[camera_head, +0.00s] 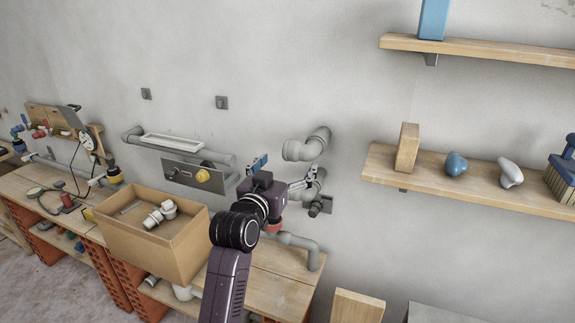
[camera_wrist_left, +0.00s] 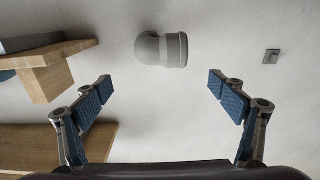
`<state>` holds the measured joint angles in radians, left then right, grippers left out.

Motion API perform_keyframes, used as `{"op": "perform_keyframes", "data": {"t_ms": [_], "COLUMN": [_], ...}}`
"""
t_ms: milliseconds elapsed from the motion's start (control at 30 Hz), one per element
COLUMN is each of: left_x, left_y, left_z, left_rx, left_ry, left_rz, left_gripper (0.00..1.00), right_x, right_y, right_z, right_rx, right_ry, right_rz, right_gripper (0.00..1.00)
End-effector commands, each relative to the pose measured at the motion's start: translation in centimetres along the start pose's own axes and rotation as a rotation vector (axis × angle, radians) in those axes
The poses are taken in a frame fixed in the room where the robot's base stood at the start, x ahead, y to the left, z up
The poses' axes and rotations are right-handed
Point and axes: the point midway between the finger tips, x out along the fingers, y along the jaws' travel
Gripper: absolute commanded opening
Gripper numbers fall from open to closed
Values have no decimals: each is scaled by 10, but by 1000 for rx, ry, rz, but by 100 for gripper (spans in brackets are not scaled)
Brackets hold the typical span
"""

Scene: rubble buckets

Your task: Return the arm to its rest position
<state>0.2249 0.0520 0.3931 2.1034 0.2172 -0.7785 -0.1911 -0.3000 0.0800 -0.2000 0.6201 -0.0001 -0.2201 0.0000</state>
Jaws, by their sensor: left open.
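My left arm (camera_head: 228,280) rises from the bottom of the head view. It reaches up in front of the workbench and toward the wall. My left gripper (camera_head: 284,172) is at its end, beside the grey wall pipes. In the left wrist view, its two blue-padded fingers (camera_wrist_left: 160,85) are spread wide with nothing between them. A grey pipe elbow (camera_wrist_left: 163,49) on the wall shows beyond the gap. My right gripper is in neither view.
A cardboard box (camera_head: 150,243) with white pipe fittings stands on the wooden workbench (camera_head: 275,290). Grey pipes (camera_head: 308,148) stick out of the wall near my gripper. A wooden shelf (camera_head: 480,184) holds a block, rounded objects and a brush. The wall between pipes and shelf is bare.

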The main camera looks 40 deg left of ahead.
Motion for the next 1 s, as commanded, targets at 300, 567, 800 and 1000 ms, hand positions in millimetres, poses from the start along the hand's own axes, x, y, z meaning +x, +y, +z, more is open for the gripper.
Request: {"op": "perform_keyframes", "data": {"t_ms": [300,567,800,1000], "left_x": [0,-34,-141,-241], "left_y": [0,38,89,108], "left_z": [1,81,215,284], "left_rx": [1,68,169,227], "left_ry": [-2,-212,-612,-888], "left_rz": [1,77,198,263], "left_gripper": [88,88,88,88], "right_x": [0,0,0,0], "right_y": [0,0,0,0], "right_z": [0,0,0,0], "right_rx": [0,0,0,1], "right_ry": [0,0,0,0], "right_rz": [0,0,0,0], "right_gripper": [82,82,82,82]}}
